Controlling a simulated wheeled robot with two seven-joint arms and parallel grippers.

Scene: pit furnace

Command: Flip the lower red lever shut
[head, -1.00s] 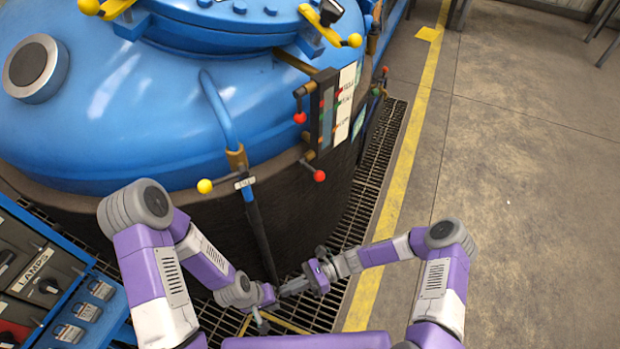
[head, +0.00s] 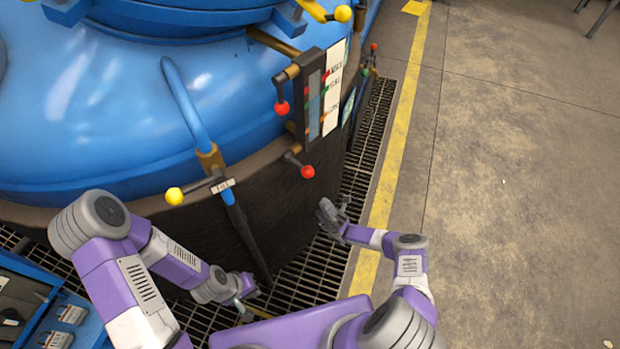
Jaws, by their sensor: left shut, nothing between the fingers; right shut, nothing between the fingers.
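The lower red lever (head: 307,171) is a short dark handle with a red ball end, on the side of the furnace below the gauge panel. It points down and to the right. An upper red-balled lever (head: 282,107) hangs above it to the left. My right gripper (head: 325,209) is shut and empty, below and slightly right of the lower red lever, apart from it. My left gripper (head: 244,301) is shut and empty, low beside the dark furnace wall, well below both levers.
The large blue furnace (head: 110,110) fills the left. A yellow-balled lever (head: 175,196) sticks out on a pipe. A gauge panel (head: 318,95) stands above the lower lever. Floor grating (head: 362,160) runs around the furnace. A blue control box (head: 22,285) is at lower left. The concrete floor (head: 520,170) at right is clear.

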